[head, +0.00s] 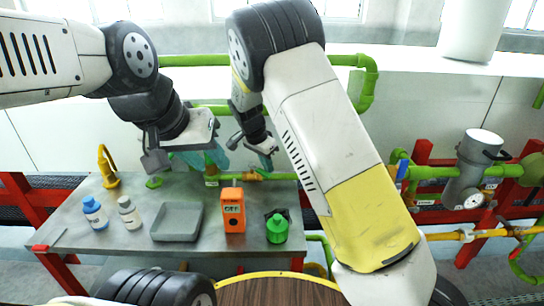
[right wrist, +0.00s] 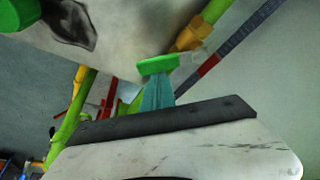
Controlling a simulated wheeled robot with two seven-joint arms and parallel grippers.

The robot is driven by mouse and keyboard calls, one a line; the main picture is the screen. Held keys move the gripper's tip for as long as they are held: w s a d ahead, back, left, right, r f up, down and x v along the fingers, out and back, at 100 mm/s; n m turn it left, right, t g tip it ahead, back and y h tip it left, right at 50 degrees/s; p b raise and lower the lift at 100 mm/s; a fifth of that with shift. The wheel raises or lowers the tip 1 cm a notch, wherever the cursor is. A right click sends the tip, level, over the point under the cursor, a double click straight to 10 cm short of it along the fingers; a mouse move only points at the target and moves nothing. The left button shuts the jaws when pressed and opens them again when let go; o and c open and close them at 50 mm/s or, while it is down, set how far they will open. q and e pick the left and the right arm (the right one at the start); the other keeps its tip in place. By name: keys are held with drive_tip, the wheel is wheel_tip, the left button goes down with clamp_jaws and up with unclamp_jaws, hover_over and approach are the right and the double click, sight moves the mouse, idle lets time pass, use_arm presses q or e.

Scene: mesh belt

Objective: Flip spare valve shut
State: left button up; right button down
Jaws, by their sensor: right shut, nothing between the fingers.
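A pipe valve with a brass body (head: 254,176) sits on the green pipe behind the bench; its label is too small to read. In the right wrist view the brass body (right wrist: 190,38) is at the upper middle, with a green lever (right wrist: 158,64) beside it. My right gripper (head: 267,152) is shut and empty, reaching down at the valve. Its teal fingertips (right wrist: 158,88) end at the green lever; whether they touch it I cannot tell. My left gripper (head: 205,157) hangs over the back of the bench, left of the valve; its finger gap is unclear.
The grey bench (head: 120,232) holds a blue-capped bottle (head: 95,213), a white bottle (head: 130,214), a grey tray (head: 177,222), an orange meter (head: 232,211), a green canister (head: 277,229) and a yellow hook-shaped item (head: 107,168). A grey cylinder with a gauge (head: 475,165) stands on pipework at right.

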sight(263, 173)
drive_tip(key=s+m, duration=0.1)
drive_tip(key=m, duration=0.1)
drive_tip(key=a+m, duration=0.1)
drive_tip(key=shift+s+a+m+g+h, duration=0.15)
drive_tip(key=shift+s+m+g+h, duration=0.2)
drive_tip(key=shift+m+g+h, duration=0.05)
drive_tip(key=shift+s+a+m+g, duration=0.2)
drive_tip(key=shift+a+m, duration=0.05)
drive_tip(key=shift+m, duration=0.35)
drive_tip(key=shift+s+a+m+g, duration=0.2)
drive_tip(key=shift+m, duration=0.4)
drive_tip(key=shift+w, duration=0.1)
drive_tip(key=shift+w+a, duration=0.25)
drive_tip(key=shift+w, duration=0.4)
drive_tip(key=shift+d, duration=0.1)
